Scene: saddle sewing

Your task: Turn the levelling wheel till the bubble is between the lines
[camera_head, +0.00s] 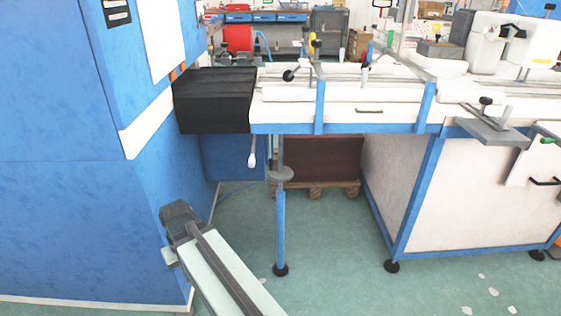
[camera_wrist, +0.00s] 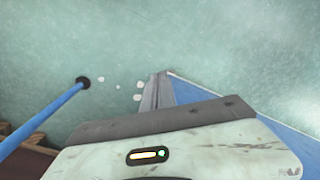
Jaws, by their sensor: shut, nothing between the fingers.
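The levelling wheel appears to be the grey disc (camera_head: 281,174) around the upper part of the blue table leg (camera_head: 281,225). The disc is not in the wrist view.
The blue cabinet (camera_head: 80,200) fills the left side. A black cover (camera_head: 214,100) joins it to the machine table (camera_head: 340,125). A pallet with a dark red stack (camera_head: 318,160) stands under the table. The green floor (camera_head: 330,260) is open in front. The leg's black foot shows in the wrist view (camera_wrist: 83,82).

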